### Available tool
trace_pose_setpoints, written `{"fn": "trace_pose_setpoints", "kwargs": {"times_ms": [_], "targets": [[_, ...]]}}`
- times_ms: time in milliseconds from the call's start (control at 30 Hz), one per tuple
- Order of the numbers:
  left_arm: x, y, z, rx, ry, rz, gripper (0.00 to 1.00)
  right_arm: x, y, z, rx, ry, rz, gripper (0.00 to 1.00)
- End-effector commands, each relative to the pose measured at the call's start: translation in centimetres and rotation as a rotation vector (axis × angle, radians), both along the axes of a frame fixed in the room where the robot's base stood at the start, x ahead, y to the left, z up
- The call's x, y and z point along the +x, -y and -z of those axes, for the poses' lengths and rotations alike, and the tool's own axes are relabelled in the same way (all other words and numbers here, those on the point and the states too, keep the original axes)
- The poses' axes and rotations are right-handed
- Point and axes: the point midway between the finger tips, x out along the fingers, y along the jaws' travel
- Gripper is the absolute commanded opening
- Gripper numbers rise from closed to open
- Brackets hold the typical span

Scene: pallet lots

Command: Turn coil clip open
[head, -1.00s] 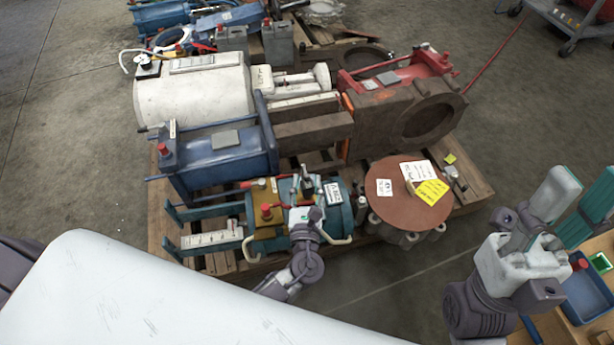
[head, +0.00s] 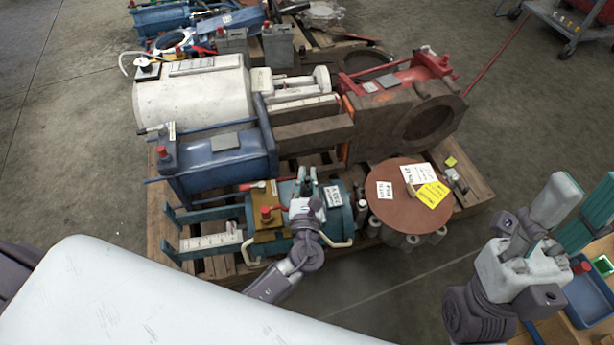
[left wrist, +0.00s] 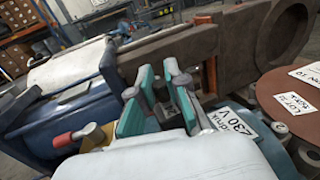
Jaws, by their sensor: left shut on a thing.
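The teal coil unit (head: 335,212), with a brass plate (head: 267,224) and a white label, lies at the front of the pallet. My left gripper (head: 306,180) is over its top, with its fingers close together. In the left wrist view its teal-padded fingers (left wrist: 160,95) stand just behind the "230 V" label. They are shut on a small part that I take for the coil clip, mostly hidden between the pads; its angle cannot be told. My right gripper (head: 588,182) is open and empty at the right, away from the pallet.
A blue unit (head: 215,158), a white cylinder (head: 195,98) and a brown block (head: 410,112) stand behind the coil unit. A brown disc (head: 400,212) with paper labels is to its right. A red-tipped lever (left wrist: 72,137) is left of the fingers. Open floor lies right of the pallet.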

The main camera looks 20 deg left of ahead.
Motion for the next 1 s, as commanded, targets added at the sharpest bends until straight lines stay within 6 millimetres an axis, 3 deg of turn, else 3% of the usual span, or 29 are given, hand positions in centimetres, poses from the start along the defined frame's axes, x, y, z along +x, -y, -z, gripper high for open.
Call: {"fn": "trace_pose_setpoints", "kwargs": {"times_ms": [400, 767, 800, 933, 1000], "targets": [[-0.4, -1.1, 0.0, 0.005, 0.003, 0.24, 0.0, 0.0, 0.0, -0.3, 0.0, 0.0, 0.0, 0.4], [-0.5, -1.1, 0.0, 0.0, 0.0, 0.264, 0.0, 0.0, 0.0, -0.3, 0.0, 0.0, 0.0, 0.4], [-0.5, -1.1, 0.0, 0.0, 0.0, 0.264, 0.19, 0.0, 0.0, -0.3, 0.0, 0.0, 0.0, 0.4], [-0.5, -1.1, 0.0, 0.0, 0.0, 0.264, 0.41, 0.0, 0.0, -0.3, 0.0, 0.0, 0.0, 0.4], [-0.5, -1.1, 0.0, 0.0, 0.0, 0.264, 0.41, 0.0, 0.0, -0.3, 0.0, 0.0, 0.001, 0.4]]}}
